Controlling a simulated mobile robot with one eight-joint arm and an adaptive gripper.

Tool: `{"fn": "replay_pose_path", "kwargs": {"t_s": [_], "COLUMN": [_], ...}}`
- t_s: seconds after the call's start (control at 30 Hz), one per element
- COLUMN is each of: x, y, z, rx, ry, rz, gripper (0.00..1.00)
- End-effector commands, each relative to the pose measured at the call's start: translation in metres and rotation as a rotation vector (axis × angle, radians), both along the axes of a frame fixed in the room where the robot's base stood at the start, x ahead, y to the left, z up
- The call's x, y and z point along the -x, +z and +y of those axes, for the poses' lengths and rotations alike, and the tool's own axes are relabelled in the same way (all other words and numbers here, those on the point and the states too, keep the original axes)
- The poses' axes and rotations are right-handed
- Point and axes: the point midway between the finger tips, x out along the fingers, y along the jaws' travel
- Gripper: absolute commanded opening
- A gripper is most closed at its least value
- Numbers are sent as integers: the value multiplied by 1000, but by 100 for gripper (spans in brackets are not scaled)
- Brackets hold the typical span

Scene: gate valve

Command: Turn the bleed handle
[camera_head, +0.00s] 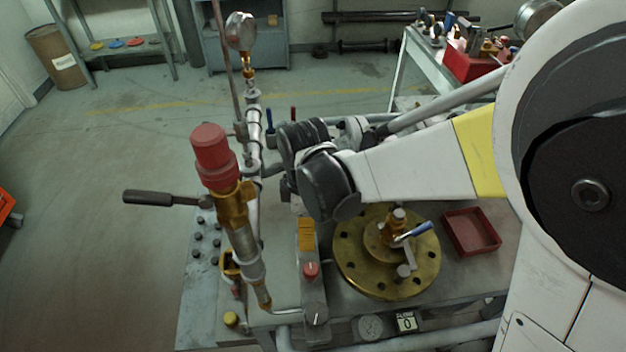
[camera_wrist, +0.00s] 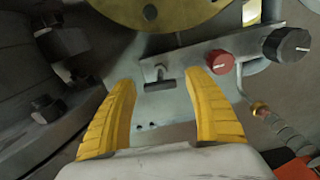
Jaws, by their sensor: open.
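Which part is the bleed handle is not certain from these views. A small blue-handled lever (camera_head: 413,232) sits on the brass fitting above the round brass flange (camera_head: 352,262). My gripper (camera_head: 306,234) hangs left of that flange, over a narrow grey panel; in the head view only yellow finger surface shows below my wrist. In the wrist view my gripper's two yellow fingers (camera_wrist: 160,82) are spread apart with nothing held. A small T-shaped metal piece (camera_wrist: 155,74) on the panel lies beyond and between them. The blue lever is not seen in the wrist view.
The panel bears a red knob (camera_head: 311,270) and a dark knob (camera_head: 316,318). A red-capped brass valve (camera_head: 212,155) with a long grey lever (camera_head: 158,198) stands left. A pressure gauge (camera_head: 241,31) rises behind. A red tray (camera_head: 471,232) lies right of the flange.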

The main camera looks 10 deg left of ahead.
Motion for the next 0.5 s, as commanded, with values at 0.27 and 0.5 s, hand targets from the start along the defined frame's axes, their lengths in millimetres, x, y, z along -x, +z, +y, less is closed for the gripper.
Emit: {"fn": "replay_pose_path", "kwargs": {"t_s": [0.27, 0.5], "x": [0, 0], "y": [1, 1], "z": [0, 0], "rx": [0, 0], "ry": [0, -2], "rz": [0, 0], "gripper": [32, 8]}}
